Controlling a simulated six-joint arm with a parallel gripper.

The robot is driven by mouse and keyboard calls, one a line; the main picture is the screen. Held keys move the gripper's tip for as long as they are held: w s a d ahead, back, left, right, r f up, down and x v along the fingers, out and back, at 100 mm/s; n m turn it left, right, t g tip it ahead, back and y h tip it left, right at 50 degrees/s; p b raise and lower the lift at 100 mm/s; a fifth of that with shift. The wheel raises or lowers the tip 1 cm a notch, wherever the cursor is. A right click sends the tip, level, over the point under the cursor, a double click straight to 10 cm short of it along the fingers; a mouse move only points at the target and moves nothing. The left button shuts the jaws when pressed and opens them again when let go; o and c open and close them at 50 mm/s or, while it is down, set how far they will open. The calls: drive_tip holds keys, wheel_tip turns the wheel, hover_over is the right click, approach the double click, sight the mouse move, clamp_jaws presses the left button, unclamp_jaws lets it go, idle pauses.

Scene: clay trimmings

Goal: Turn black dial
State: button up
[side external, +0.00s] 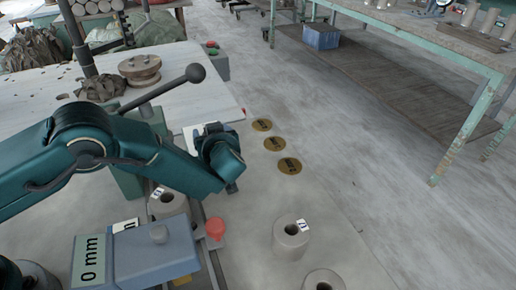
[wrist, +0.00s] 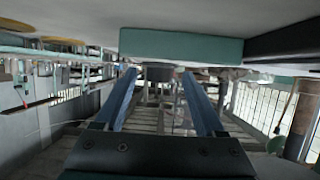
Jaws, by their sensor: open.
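In the wrist view, a short dark cylinder (wrist: 160,74), which looks like the black dial, shows against a teal block (wrist: 180,45). My gripper (wrist: 159,80) has its two blue fingers spread, with the cylinder between their tips in the picture. I cannot tell whether either finger touches it. In the side external view, my gripper (side external: 231,186) is beyond the labelled grey cylinders. My own arm hides much of the work there, and I cannot make out the dial clearly.
A red knob (side external: 215,229) stands near grey cylinders (side external: 291,238) with holes. Several brass discs (side external: 275,144) lie to the right. A grey-blue box (side external: 135,258) marked "0 mm" is in front. A black-balled lever (side external: 175,85) rises behind my arm.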

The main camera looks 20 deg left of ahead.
drive_tip(key=shift+w+a+f, duration=0.1)
drive_tip(key=shift+w+a, duration=0.1)
drive_tip(key=shift+w, duration=0.05)
clamp_jaws()
